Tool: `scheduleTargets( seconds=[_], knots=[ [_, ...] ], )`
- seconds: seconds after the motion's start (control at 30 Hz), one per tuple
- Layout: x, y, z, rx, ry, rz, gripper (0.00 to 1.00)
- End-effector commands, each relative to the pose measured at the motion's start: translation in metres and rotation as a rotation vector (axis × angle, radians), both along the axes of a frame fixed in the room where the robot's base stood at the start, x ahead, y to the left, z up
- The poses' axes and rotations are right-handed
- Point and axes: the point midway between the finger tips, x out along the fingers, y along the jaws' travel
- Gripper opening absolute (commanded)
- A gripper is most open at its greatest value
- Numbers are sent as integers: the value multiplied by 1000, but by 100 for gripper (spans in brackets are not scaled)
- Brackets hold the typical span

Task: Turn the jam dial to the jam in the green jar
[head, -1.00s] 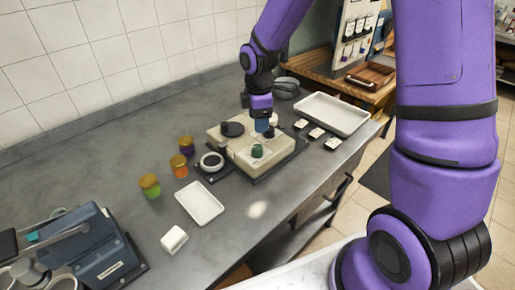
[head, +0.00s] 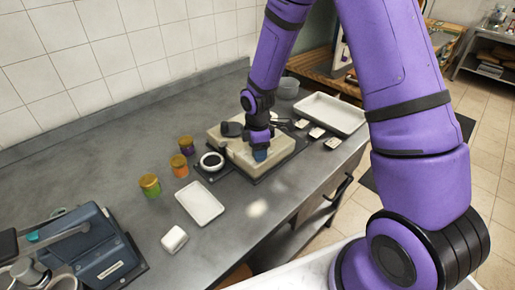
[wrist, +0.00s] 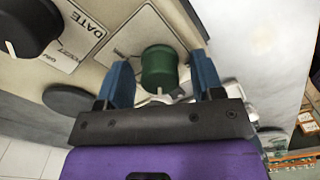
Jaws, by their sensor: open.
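The green jar (head: 150,186) with an orange-brown lid stands on the counter at the left. The beige dial box (head: 282,153) sits on a dark base further right. In the wrist view a green dial (wrist: 158,70) stands on its face beside a pale label card, with a white pointer mark at its lower edge. A black dial (wrist: 22,26) is at the upper left, near a card reading DATE. My gripper (wrist: 161,64) is open, one blue finger on each side of the green dial; I cannot tell whether they touch it. My gripper (head: 260,154) hides this dial in the head view.
A round dark-topped dish (head: 212,161), a white tray (head: 200,203) and a white block (head: 174,239) lie nearby. A blue machine (head: 85,253) is front left. A larger tray (head: 330,112) lies behind right.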

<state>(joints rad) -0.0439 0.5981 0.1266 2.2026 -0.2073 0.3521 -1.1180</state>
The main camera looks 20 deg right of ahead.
Motion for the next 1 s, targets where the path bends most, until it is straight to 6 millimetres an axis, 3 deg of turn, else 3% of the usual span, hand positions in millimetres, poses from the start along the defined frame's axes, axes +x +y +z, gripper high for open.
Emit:
scheduleTargets(
  seconds=[0.23, 0.47, 0.77, 1.0],
  knots=[
    [0, 0, -1, 0, -1, 0, 61],
    [0, 0, 0, 0, -1, -1, 12],
    [0, 0, 0, 0, -1, -27, 12],
    [0, 0, 0, 0, -1, -147, 12]
  ],
)
